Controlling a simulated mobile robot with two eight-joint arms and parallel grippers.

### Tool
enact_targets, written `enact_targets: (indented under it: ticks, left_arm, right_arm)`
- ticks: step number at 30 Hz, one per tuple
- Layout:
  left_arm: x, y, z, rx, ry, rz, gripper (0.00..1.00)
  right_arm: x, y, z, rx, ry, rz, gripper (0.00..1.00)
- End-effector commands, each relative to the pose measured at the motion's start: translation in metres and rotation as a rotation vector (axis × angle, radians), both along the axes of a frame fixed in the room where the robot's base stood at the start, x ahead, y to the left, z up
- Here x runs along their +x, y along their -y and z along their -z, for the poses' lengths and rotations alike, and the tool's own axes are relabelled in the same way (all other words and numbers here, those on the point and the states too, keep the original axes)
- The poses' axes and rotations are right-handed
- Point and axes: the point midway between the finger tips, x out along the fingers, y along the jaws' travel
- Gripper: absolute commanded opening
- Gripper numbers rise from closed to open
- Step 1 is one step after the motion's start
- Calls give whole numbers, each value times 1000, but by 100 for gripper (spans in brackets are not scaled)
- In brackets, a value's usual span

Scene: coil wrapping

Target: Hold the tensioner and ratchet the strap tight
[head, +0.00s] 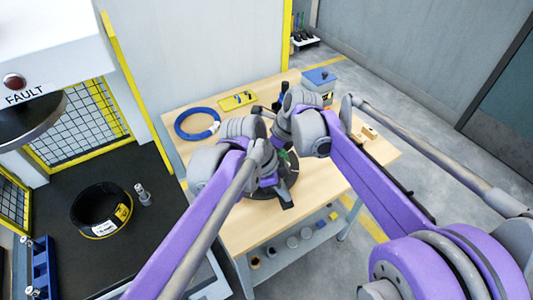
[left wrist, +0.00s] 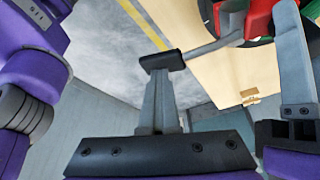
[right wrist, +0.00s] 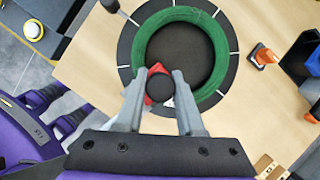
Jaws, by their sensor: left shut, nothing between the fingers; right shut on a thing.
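A green coil (right wrist: 148,38) lies on a black round turntable (right wrist: 232,45) with white marks, in the right wrist view. My right gripper (right wrist: 158,84) is over the coil's near edge, its fingers either side of a red tensioner (right wrist: 153,71) with a black round top. It is shut on the tensioner. In the left wrist view the red tensioner (left wrist: 262,15) has a grey lever (left wrist: 212,47) ending in a black grip (left wrist: 162,61). My left gripper (left wrist: 160,82) is shut and empty, its tips at the black grip; I cannot tell if they touch. The strap cannot be made out.
On the wooden table (head: 240,232) are a blue coil (head: 197,123), a yellow tray (head: 238,100) and a blue-lidded box (head: 319,77). An orange cone (right wrist: 264,57) stands right of the turntable. A black coil (head: 101,211) lies on the dark counter (head: 60,250) at left.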

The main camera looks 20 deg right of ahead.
Motion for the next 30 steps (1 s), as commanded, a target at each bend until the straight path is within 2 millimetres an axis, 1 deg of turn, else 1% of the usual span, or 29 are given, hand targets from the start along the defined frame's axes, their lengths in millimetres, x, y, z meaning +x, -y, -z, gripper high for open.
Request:
enact_targets:
  ticks: [1,17,25,30]
  left_arm:
    - [2,-1,6,1,3,-3,0]
    - [3,-1,32,1,7,-6,0]
    - [4,-1,30,1,7,-6,0]
    - [4,-1,20,1,7,-6,0]
  right_arm:
    - [-5,0,7,-4,-13,-5,0]
    - [-5,0,6,-4,-13,-5,0]
    - [-5,0,6,-4,-13,-5,0]
    - [-5,0,6,-4,-13,-5,0]
